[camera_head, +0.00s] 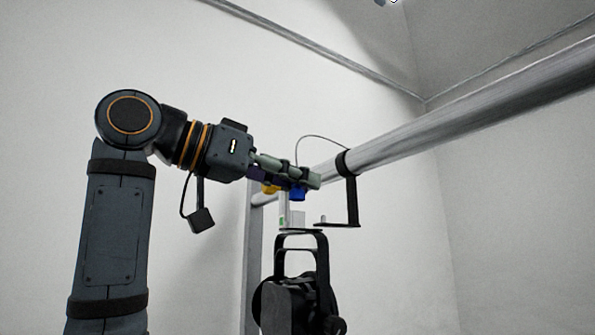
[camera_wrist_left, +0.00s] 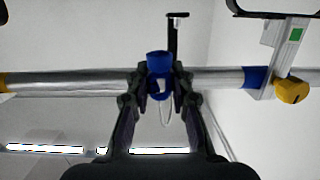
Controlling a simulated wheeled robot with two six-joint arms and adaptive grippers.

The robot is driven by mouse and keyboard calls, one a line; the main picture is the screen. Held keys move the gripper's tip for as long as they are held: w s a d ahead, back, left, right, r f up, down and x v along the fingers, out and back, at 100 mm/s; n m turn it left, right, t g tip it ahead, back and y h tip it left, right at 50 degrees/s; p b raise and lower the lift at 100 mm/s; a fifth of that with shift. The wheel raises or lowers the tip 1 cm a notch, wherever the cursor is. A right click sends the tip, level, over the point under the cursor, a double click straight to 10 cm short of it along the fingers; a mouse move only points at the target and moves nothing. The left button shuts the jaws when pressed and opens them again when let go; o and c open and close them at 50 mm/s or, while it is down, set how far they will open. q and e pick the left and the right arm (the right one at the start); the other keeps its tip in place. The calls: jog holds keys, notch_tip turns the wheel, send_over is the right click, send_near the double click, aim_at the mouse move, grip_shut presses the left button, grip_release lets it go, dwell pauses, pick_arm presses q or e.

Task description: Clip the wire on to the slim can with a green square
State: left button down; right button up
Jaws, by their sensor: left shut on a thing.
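My left gripper (camera_head: 315,180) reaches in from the left beside the pipe. In the left wrist view its fingers (camera_wrist_left: 160,82) are shut on a small blue piece, the wire's end (camera_wrist_left: 158,62). A thin wire (camera_head: 322,138) arches from near the gripper to a black band on the pipe; a pale loop of it (camera_wrist_left: 165,112) hangs behind the fingers. The can (camera_head: 300,300) is black and hangs below. The green square (camera_wrist_left: 296,34) is on a pale clamp plate above it, to the right of the gripper in the wrist view. My right gripper is not visible.
A thick grey pipe (camera_head: 450,115) runs to the upper right. A black bracket (camera_head: 352,200) hangs from it right of the gripper. The clamp has a blue band (camera_wrist_left: 257,77) and a yellow knob (camera_wrist_left: 291,90). The wall area at left is bare.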

pick_arm(q)
jog(key=shift+w+a+p, duration=0.2)
jog(key=shift+w+p, duration=0.25)
jog(key=shift+w, duration=0.45)
jog(key=shift+w+a+p, duration=0.2)
jog(key=shift+w+p, duration=0.25)
jog(key=shift+w, duration=0.4)
jog(key=shift+w+a+p, duration=0.4)
jog(key=shift+w+p, duration=0.95)
jog(key=shift+w, duration=0.5)
jog(key=shift+w+a+p, duration=0.4)
jog(key=shift+w+p, duration=0.95)
jog(key=shift+w, duration=0.45)
jog(key=shift+w+a+p, duration=0.4)
jog(key=shift+w+p, duration=0.95)
jog(key=shift+w, duration=0.5)
jog(key=shift+w+a+f, duration=0.1)
jog(key=shift+w+f, duration=0.05)
jog(key=shift+w, duration=0.25)
jog(key=shift+f+b, duration=0.5)
jog(key=shift+f, duration=0.8)
jog(key=c, duration=1.1)
grip_release()
